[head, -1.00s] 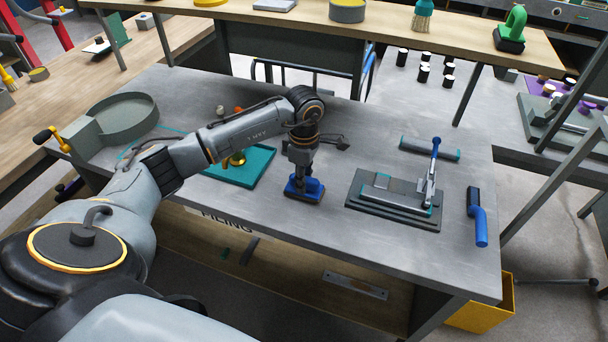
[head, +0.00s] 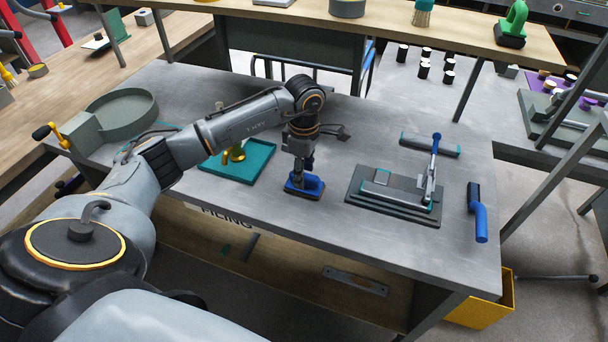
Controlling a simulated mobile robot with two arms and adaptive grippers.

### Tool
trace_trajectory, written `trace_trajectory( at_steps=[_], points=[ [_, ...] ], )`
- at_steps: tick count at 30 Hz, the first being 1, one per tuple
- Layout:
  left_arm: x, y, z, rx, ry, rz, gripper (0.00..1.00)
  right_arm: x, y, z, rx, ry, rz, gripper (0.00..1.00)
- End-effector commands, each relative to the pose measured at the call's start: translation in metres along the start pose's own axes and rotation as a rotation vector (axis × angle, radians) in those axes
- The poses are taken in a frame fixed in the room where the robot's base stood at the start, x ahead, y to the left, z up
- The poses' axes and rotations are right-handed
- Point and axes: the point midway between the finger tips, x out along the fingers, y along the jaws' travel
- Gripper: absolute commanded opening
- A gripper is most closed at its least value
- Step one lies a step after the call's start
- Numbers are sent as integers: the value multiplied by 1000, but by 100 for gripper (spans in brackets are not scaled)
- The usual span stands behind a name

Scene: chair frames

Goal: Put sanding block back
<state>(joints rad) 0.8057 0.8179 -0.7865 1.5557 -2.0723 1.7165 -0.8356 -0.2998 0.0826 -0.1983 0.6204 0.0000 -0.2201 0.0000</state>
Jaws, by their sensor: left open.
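The sanding block (head: 315,187), blue with a dark base, rests flat on the grey metal bench top near its middle. My left gripper (head: 299,175) points down at the block's left part and hides some of its handle. Its fingers are open; I cannot tell whether they touch the block. My right gripper is not in view.
A teal tray (head: 262,172) with a yellow object lies left of the block. A dark plate fixture (head: 385,208) with a lever, a grey-teal bar (head: 428,146) and a blue-handled tool (head: 479,220) lie to the right. A round grey-green pan (head: 122,112) stands far left.

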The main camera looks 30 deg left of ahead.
Motion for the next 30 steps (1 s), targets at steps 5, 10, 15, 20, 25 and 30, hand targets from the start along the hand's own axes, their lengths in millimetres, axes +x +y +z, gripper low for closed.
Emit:
trace_trajectory(
  at_steps=[5, 10, 15, 20, 25, 30],
  points=[
    [-38, 1, 0, 1, -1, 8, 50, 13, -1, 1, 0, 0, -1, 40],
    [-73, 1, 0, 1, -1, 5, 50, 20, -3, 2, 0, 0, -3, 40],
    [-97, 0, 0, 1, 0, 2, 50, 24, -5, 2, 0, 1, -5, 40],
    [-105, 0, 0, 2, 0, 0, 50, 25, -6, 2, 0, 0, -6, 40],
    [-106, -1, 0, 1, 0, -1, 50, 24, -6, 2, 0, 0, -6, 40],
    [-106, 0, 0, 1, 0, -1, 50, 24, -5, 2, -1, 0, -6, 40]
  ],
)
